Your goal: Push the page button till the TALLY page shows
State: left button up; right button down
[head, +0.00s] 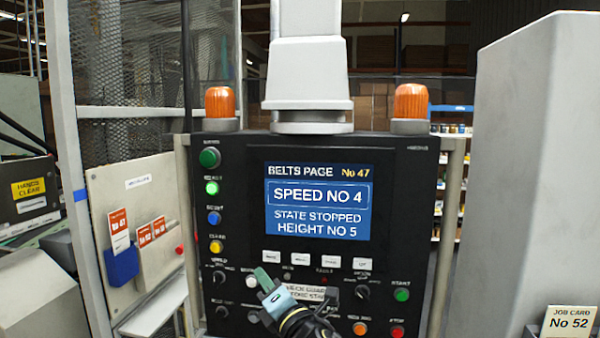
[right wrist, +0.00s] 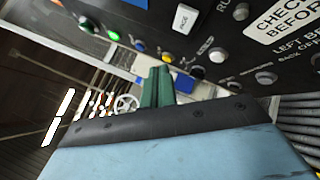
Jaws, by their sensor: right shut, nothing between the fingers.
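The control panel (head: 235,170) faces me. Its screen (head: 318,202) shows BELTS PAGE No 47, SPEED NO 4, STATE STOPPED and HEIGHT NO 5. Several white keys sit in a row under the screen. The leftmost key (head: 268,257) appears to be the page button; its lettering, partly readable in the right wrist view (right wrist: 185,18), looks like PAGE. My right gripper (head: 265,277) is shut and empty, its green fingertips just below that key. The fingers also show in the right wrist view (right wrist: 158,88), apart from the key. My left gripper is out of view.
Coloured buttons run down the panel's left side, including a yellow one (head: 216,247). A green start button (head: 401,294) and a red stop button (head: 397,331) are at lower right. A warning label (head: 303,291) sits beside my gripper. A job card (head: 568,322) reads No 52.

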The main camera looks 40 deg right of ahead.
notch_tip(320, 180, down, 23)
jog(key=d+m+g+b, duration=0.1)
jog(key=m+g+b, duration=0.2)
jog(key=m+g, duration=0.2)
jog(key=s+a+f+m+g+b, duration=0.1)
jog(key=s+f+m+g+b, duration=0.3)
jog(key=f, duration=1)
jog(key=s+f+m+g, duration=0.15)
jog(key=s+f, duration=0.55)
jog(key=f, duration=0.7)
jog(key=s+a+f+m+g+y+b, duration=0.1)
jog(key=s+a+f+m+g+b, duration=0.1)
jog(key=s+f, duration=0.6)
jog(key=s+a+f+m+g+b, duration=0.1)
jog(key=s+f+m+g, duration=0.15)
jog(key=s+f, duration=0.55)
jog(key=s+a+f+m+g+b, duration=0.1)
jog(key=s+a+f+m+g, duration=0.1)
jog(key=s+f, duration=0.4)
jog(key=s+a+f+m+g+b, duration=0.2)
jog(key=s+f, duration=0.4)
jog(key=s, duration=1.1)
jog(key=shift+s+a+f+m+g+y, duration=0.3)
jog(key=shift+a+m+y, duration=0.1)
jog(key=shift+a+m, duration=0.5)
jog(key=shift+w+d, duration=0.1)
